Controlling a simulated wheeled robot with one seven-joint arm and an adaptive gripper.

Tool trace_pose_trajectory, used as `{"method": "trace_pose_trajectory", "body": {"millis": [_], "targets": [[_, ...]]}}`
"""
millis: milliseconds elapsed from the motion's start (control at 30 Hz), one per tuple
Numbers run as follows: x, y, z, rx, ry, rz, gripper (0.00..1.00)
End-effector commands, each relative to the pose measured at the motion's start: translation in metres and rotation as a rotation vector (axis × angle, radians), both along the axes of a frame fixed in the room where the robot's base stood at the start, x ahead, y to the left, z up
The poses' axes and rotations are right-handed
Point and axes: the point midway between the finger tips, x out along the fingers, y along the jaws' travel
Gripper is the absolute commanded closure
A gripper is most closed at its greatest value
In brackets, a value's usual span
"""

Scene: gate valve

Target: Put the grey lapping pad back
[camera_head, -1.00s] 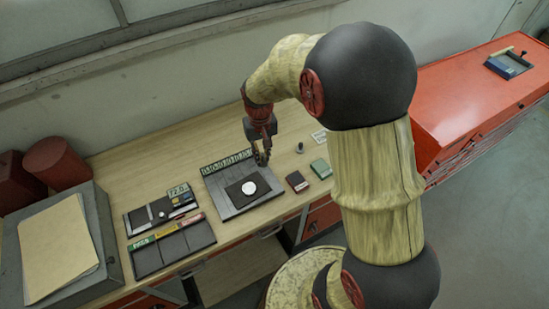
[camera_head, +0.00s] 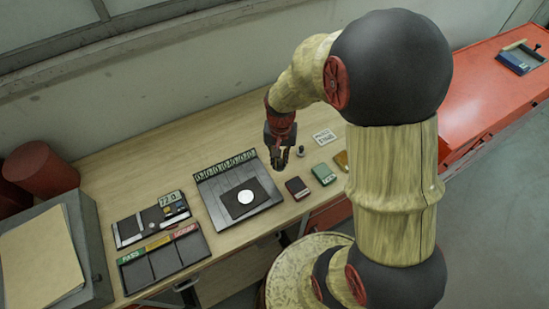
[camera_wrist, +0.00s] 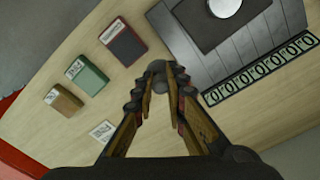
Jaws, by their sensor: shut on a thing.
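My gripper (camera_head: 280,160) hangs over the bench, just right of the slatted grey board and behind the dark red block. In the wrist view its fingertips (camera_wrist: 160,78) are drawn together on a small rounded grey thing, which I take as the grey lapping pad (camera_wrist: 158,67); the fingers hide most of it. In the head view the held thing cannot be made out clearly.
The slatted board (camera_head: 208,199) with a number strip bears a dark plate and white disc (camera_head: 245,197). Dark red (camera_head: 297,188), green (camera_head: 323,174) and brown (camera_wrist: 63,100) blocks lie to its right. Trays (camera_head: 165,258) stand left. Bench behind the board is clear.

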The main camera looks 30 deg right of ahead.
Motion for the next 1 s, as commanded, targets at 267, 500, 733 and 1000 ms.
{"method": "trace_pose_trajectory", "body": {"millis": [267, 500, 733, 1000], "targets": [[0.045, -0.013, -0.040, 0.001, 0.005, 0.000, 1.00], [0.066, -0.019, -0.063, 0.001, 0.001, 0.000, 1.00], [0.072, -0.021, -0.076, 0.001, 0.003, 0.000, 1.00], [0.073, -0.021, -0.101, -0.001, -0.001, 0.001, 1.00]]}}
